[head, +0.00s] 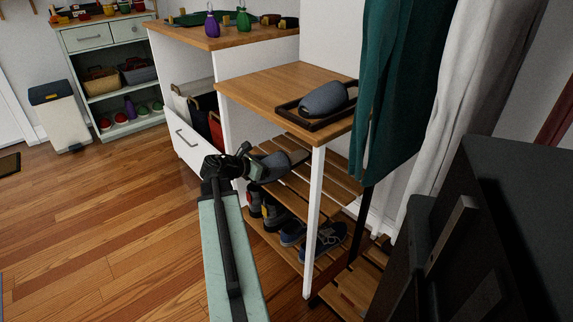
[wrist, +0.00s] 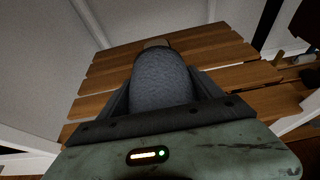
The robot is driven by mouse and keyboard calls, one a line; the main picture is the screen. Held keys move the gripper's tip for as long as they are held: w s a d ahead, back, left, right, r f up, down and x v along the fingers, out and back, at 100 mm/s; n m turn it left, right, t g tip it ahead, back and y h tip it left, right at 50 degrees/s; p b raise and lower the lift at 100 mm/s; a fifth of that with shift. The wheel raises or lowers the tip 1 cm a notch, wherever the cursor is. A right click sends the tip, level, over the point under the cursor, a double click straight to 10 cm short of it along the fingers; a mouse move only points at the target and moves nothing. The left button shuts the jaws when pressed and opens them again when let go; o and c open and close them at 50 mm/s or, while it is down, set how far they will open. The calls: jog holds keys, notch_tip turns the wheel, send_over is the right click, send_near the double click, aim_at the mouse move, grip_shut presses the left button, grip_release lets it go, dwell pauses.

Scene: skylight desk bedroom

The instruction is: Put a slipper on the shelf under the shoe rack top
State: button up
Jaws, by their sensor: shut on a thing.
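My gripper (head: 252,163) is shut on a grey-blue slipper (head: 274,165), at the front edge of the slatted wooden shelf (head: 318,190) under the shoe rack top (head: 270,82). I cannot tell whether the slipper touches the slats. A second grey-blue slipper (head: 324,98) lies in a dark tray (head: 313,125) on the rack top.
The lower rack level holds dark boots (head: 272,212) and blue shoes (head: 325,238). A white rack leg (head: 314,220) stands right of my gripper. A green garment (head: 400,90) hangs at the right. The upper slatted shelf looks otherwise clear.

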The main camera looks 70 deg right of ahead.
jog(key=w+d, duration=0.1)
jog(key=d, duration=0.3)
jog(key=w+d+f, duration=0.1)
jog(key=w+d, duration=0.1)
jog(key=d, duration=0.2)
jog(key=w+d+b, duration=0.1)
jog(key=d, duration=0.3)
jog(key=shift+w+f, duration=0.15)
jog(key=shift+w, duration=0.1)
notch_tip(320, 180, down, 4)
jog(key=b, duration=0.4)
jog(key=shift+r, duration=0.25)
jog(key=shift+f, duration=0.2)
jog(key=o, duration=1.5)
jog(key=shift+r, duration=0.1)
